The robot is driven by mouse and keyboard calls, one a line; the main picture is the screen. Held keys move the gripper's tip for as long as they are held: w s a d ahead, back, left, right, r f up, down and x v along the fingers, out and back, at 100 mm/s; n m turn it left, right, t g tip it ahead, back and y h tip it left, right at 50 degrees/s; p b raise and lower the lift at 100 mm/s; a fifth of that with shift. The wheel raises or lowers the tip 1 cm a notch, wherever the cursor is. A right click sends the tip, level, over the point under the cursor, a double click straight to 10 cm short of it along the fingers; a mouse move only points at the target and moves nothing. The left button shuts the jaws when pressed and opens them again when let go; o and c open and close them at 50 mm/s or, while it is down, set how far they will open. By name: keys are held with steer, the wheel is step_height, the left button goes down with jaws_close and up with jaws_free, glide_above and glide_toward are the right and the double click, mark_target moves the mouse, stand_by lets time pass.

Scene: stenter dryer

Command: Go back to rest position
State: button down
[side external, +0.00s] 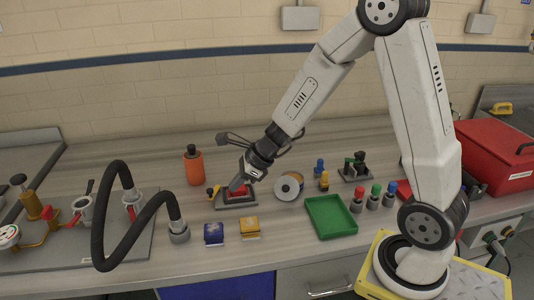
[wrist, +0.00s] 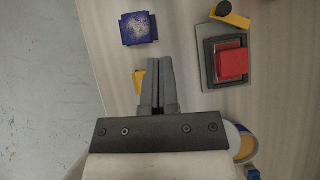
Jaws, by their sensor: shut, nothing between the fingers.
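My gripper (wrist: 160,80) is shut and empty in the wrist view, its two grey fingers together over the bench. In the side external view my gripper (side external: 238,185) is low over a red block on a dark square base (side external: 236,203) with a yellow lever. In the wrist view that red block (wrist: 232,64) lies to the right of the fingers, apart from them. A blue block (wrist: 139,28) is up and left of the fingertips. A yellow block (wrist: 138,82) shows partly behind the fingers.
A green tray (side external: 331,231), a silver-faced roll (side external: 288,187), an orange bottle (side external: 193,168) and several coloured knobs (side external: 374,199) stand around the gripper. A black hose (side external: 101,225) arches at left. A red toolbox (side external: 492,150) is at right. The bench's back strip is mostly clear.

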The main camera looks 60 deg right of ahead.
steer(key=s+a+n+g+h, duration=0.1)
steer(key=s+n, duration=0.5)
steer(key=n, duration=0.6)
steer(key=s+a+n+g+h, duration=0.1)
steer(key=s+n, duration=0.5)
steer(key=n, duration=0.6)
steer(key=shift+s+g+h, duration=0.35)
steer(key=shift+g+h, duration=0.45)
steer(key=shift+h, duration=0.1)
steer(key=c, duration=1.3)
jaws_free()
steer(key=n, duration=0.1)
steer(key=s+n, duration=0.1)
steer(key=n, duration=0.1)
steer(key=shift+s+d+n+h, duration=0.1)
steer(key=shift+d+n+h, duration=0.05)
steer(key=shift+n+h, duration=0.15)
